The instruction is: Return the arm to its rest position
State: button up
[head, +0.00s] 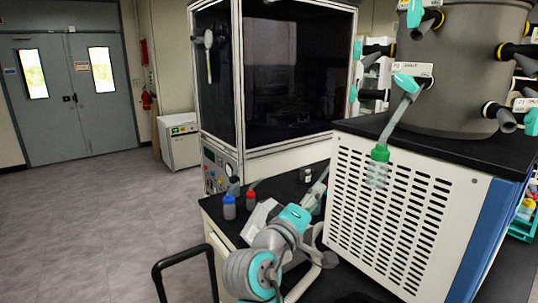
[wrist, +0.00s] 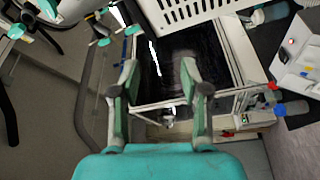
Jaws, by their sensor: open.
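My arm (head: 293,216), grey with teal joints, is folded low over the bench in the head view; I cannot clearly make out its gripper there. In the wrist view my gripper (wrist: 159,70) shows two grey-green fingers spread apart with nothing between them. The freeze dryer has a grey drum (head: 455,70) with black ports and teal valves on a white vented cabinet (head: 395,205). A clear flask with a green cap (head: 380,154) hangs from one port, apart from my arm.
A glass-fronted enclosure (head: 285,75) stands behind the bench. Bottles with blue (head: 229,207) and red (head: 251,200) caps stand near my arm on the black benchtop. A white device (wrist: 300,58) shows in the wrist view. Open floor (head: 95,220) lies to the left.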

jog(key=s+d+f+n+y, duration=0.1)
jog(key=s+f+y, duration=0.25)
jog(key=f, duration=0.65)
jog(key=s+d+f+n+y, duration=0.15)
jog(key=s+f, duration=0.25)
jog(key=f, duration=0.5)
jog(key=s+d+f+n+y, duration=0.1)
jog(key=s+d+f+y, duration=0.2)
jog(key=f, duration=0.7)
jog(key=s+f+m+y, duration=0.1)
jog(key=s+f, duration=0.3)
jog(key=s, duration=0.4)
jog(key=s+f+m+y, duration=0.1)
jog(key=s+f+y, duration=0.1)
jog(key=s+f, duration=0.5)
jog(key=s+d+r+m, duration=0.1)
jog(key=s+r+m, duration=0.1)
jog(key=s, duration=0.7)
jog(key=s+d+r+m, duration=0.1)
jog(key=s+r+m, duration=0.1)
jog(key=s, duration=0.7)
jog(key=s+d+r+m+g, duration=0.1)
jog(key=s+m, duration=0.3)
jog(key=s, duration=0.5)
jog(key=shift+s+d+r+m, duration=0.2)
jog(key=shift+r+m, duration=0.15)
jog(key=shift+r, duration=0.55)
